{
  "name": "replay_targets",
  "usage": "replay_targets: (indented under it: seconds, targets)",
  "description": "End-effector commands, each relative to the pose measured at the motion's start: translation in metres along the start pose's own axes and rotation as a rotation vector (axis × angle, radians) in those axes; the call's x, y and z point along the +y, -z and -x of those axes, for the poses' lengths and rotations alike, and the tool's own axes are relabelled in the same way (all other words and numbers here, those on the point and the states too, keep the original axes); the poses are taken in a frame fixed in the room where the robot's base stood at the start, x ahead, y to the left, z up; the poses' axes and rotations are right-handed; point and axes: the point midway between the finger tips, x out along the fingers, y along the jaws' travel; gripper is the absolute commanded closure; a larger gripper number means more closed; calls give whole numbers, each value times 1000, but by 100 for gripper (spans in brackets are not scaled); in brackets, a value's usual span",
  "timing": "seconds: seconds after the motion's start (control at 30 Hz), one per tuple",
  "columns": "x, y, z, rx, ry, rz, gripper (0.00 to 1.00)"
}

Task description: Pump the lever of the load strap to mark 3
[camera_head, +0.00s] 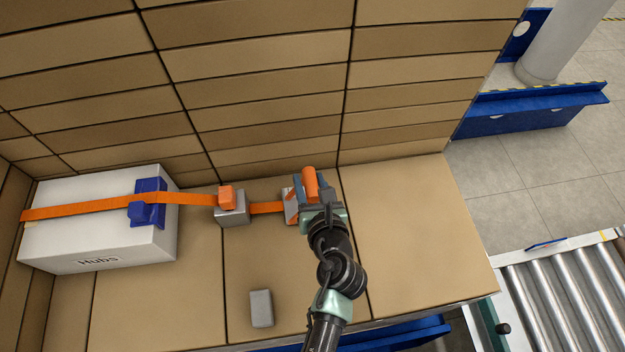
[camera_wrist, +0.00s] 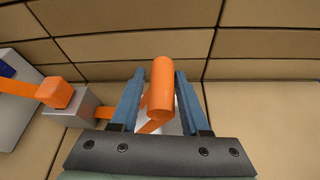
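The orange load strap (camera_head: 182,197) runs over a white box labelled Hubs and on right through a grey block to the ratchet. The lever's orange handle (camera_head: 311,183) stands up at the ratchet, at the strap's right end. It also shows in the wrist view (camera_wrist: 161,88). My gripper (camera_wrist: 160,76) has its two blue fingers on either side of the handle, with small gaps showing; the fingers look apart and not closed on it. In the head view my gripper (camera_head: 312,188) covers part of the ratchet (camera_head: 290,207). No mark numbers can be read.
The white box (camera_head: 95,240) with a blue corner piece (camera_head: 148,203) stands at left. A grey block with an orange top (camera_head: 231,207) is left of my gripper. A loose grey block (camera_head: 261,308) lies in front. Stacked cartons (camera_head: 250,90) rise behind; the carton top at right is clear.

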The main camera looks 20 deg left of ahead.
Motion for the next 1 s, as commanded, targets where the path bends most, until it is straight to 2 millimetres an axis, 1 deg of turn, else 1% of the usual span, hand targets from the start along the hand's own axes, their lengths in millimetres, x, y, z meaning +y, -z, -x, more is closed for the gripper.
replay_targets:
  seconds: [0.17, 0.27, 0.33, 0.47, 0.7, 0.8, 0.9, 1.0]
  targets:
    - [-2, 0, 2, -1, 6, 1, 54]
    - [-3, 1, 8, 0, 7, 0, 54]
    - [-3, 1, 16, -1, 7, 0, 54]
    - [-3, 2, 40, -1, 9, 1, 54]
    - [-1, 2, 89, 1, 6, 2, 54]
    - [0, 2, 106, 1, 4, 2, 54]
    - [0, 2, 119, 1, 3, 1, 54]
    - [0, 1, 126, 0, 2, 1, 54]
